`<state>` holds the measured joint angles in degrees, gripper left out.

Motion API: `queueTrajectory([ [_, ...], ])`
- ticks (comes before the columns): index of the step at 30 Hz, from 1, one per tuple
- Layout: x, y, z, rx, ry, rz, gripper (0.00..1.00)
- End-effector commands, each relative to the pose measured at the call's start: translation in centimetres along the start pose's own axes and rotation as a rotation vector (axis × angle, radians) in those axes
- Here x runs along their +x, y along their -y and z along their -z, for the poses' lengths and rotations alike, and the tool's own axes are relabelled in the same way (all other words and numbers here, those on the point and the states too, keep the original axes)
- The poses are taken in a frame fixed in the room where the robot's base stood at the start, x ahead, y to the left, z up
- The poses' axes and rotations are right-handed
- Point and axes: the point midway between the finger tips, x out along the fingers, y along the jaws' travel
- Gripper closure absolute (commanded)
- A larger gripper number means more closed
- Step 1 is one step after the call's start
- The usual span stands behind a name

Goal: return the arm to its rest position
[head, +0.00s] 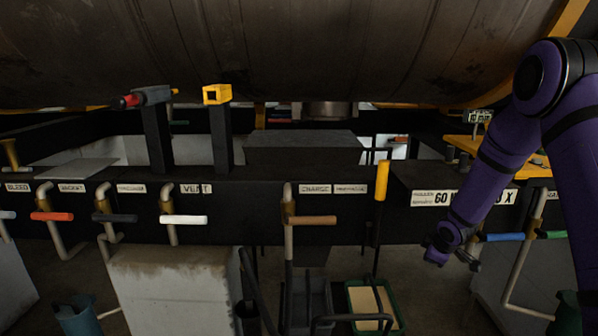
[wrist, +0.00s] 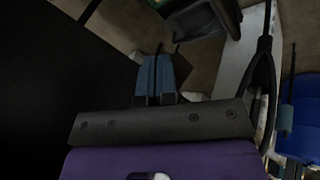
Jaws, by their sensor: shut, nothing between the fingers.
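My purple arm (head: 487,180) reaches down on the right side of the head view, in front of the black beam. My gripper (head: 474,264) hangs at its lower end, near the blue-handled valve, and is small and dark there. In the wrist view the two blue-grey fingers of my gripper (wrist: 157,58) lie close together, shut, with nothing seen between them. The fingers are over the floor area. I cannot tell from the head view whether the gripper touches the blue handle (head: 505,237).
The black beam (head: 350,225) carries several lever handles: red (head: 52,216), white (head: 184,220), brown (head: 312,220) and green (head: 552,234). A yellow upright handle (head: 382,180) stands left of my arm. A green crate (head: 354,309) sits below. The large tank (head: 300,50) hangs overhead.

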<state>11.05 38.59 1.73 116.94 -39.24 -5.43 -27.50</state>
Motion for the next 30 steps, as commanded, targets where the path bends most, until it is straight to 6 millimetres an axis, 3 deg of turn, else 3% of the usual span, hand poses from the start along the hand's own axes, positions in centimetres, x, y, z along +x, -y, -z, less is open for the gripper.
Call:
queueTrajectory([
  [1, -2.2, -0.7, 0.5, 0.024, 0.010, -0.018, 1.00],
  [7, -9.8, -1.9, 1.6, 0.137, 0.058, -0.062, 1.00],
  [14, -18.4, -1.5, 2.2, 0.277, 0.093, -0.100, 1.00],
  [23, -28.7, 1.2, 2.2, 0.468, 0.113, -0.125, 1.00],
  [30, -36.0, 5.0, 1.5, 0.620, 0.108, -0.121, 1.00],
])
